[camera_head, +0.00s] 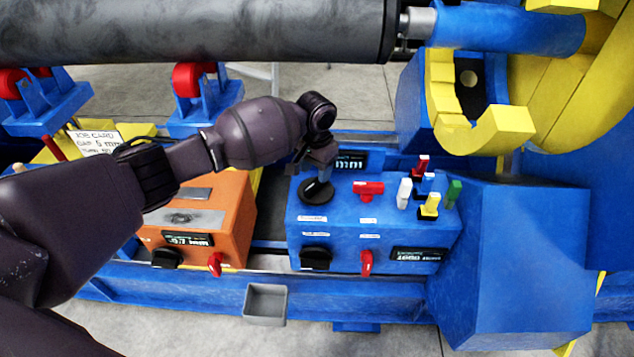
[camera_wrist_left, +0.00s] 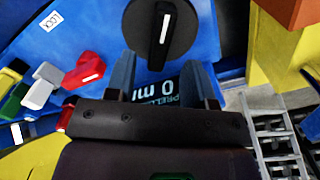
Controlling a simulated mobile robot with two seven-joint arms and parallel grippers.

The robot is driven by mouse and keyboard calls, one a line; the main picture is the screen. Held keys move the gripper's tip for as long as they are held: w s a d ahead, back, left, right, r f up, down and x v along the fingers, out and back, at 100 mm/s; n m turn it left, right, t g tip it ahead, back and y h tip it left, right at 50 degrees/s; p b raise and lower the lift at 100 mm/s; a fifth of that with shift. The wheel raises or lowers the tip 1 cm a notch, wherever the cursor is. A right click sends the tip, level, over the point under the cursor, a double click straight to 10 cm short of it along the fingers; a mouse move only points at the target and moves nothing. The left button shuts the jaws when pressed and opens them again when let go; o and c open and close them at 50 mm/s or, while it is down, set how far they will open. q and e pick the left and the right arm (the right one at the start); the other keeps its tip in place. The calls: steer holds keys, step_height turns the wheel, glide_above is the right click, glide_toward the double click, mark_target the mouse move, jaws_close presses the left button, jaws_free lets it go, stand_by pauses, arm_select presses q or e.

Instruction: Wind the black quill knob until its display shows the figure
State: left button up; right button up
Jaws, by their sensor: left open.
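Three black knobs show in the head view: one on top of the blue box (camera_head: 316,191), one on its front (camera_head: 316,258) and one on the orange box (camera_head: 165,258). I cannot tell by label which is the quill knob. My left gripper (camera_head: 318,170) is above the top knob, fingers apart. In the left wrist view that knob (camera_wrist_left: 164,28), with a white pointer line, lies just beyond the open fingertips (camera_wrist_left: 164,72). A display (camera_wrist_left: 157,85) between the fingers reads roughly "PREL…" and "0 m…", partly hidden. My right gripper is out of view.
The blue box (camera_head: 300,225) also carries a red lever (camera_head: 368,188), coloured switches (camera_head: 429,206) and a front display (camera_head: 418,254). The orange box (camera_head: 240,215) has its own display (camera_head: 188,239). A grey bin (camera_head: 265,303) is below. A job card (camera_head: 96,141) stands left.

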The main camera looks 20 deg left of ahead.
mark_target(316, 182)
arm_select(q)
step_height(316, 182, down, 4)
steer(key=shift+f+b, duration=0.1)
steer(key=shift+b, duration=0.35)
steer(key=shift+f, duration=0.35)
steer(key=shift+c, duration=0.2)
jaws_close()
steer(key=shift+m, duration=0.3)
